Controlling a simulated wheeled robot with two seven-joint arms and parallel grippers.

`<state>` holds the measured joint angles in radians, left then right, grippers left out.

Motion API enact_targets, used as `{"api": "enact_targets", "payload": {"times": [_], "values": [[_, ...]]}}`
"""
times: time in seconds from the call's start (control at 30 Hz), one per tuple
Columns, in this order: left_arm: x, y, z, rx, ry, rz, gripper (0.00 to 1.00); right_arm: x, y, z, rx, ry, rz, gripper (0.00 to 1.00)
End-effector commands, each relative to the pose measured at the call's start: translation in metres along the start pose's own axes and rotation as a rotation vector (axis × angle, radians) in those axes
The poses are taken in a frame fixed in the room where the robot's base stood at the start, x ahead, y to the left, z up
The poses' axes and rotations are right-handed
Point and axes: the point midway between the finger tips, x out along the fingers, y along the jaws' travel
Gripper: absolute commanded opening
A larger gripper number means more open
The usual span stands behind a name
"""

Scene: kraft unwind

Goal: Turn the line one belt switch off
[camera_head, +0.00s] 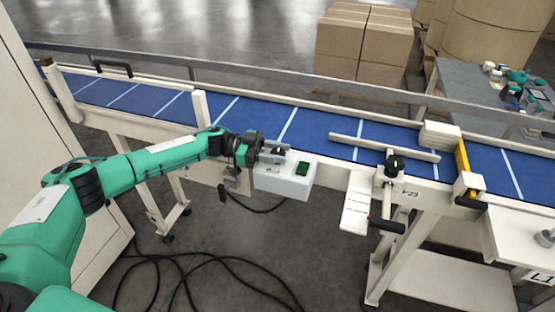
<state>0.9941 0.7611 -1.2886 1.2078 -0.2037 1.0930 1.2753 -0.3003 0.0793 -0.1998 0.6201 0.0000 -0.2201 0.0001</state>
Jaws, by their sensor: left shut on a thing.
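A white switch box (286,178) is mounted on the near side of the blue conveyor belt (255,112). A green element (303,168) shows on its top right. A dark knob (278,152) stands at the box's top back edge. My left gripper (276,156) reaches in from the left and is shut at this knob. The fingers partly hide the knob, and I cannot tell which way it is turned. My right gripper is not in view.
A metal rail (300,84) runs along the belt's far side. A bracket with a black knob (394,163) and a red-and-black handle (386,225) stands to the right. Black cables (215,258) lie on the floor. Cartons (362,42) stand behind.

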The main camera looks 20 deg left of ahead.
Motion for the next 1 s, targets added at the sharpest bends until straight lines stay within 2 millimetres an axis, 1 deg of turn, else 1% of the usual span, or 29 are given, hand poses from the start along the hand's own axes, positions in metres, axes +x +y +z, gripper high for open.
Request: {"api": "enact_targets", "payload": {"times": [0.03, 0.23, 0.77, 0.8, 0.9, 1.0], "values": [[0.000, -0.001, 0.003, 0.002, 0.001, 0.021, 0.16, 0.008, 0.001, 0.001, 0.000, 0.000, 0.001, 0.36], [0.000, -0.001, 0.001, 0.001, 0.002, 0.085, 0.16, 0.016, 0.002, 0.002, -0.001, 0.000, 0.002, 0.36], [0.000, 0.000, -0.001, 0.001, 0.002, 0.112, 0.16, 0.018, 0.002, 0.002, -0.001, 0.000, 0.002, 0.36], [0.000, 0.000, -0.001, 0.001, 0.002, 0.112, 0.40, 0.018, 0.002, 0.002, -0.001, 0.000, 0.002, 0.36], [0.000, 0.000, -0.001, 0.001, 0.002, 0.112, 0.59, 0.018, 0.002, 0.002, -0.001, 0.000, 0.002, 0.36], [0.000, 0.000, -0.001, 0.001, 0.002, 0.112, 0.59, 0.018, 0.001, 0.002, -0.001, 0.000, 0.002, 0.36]]}}
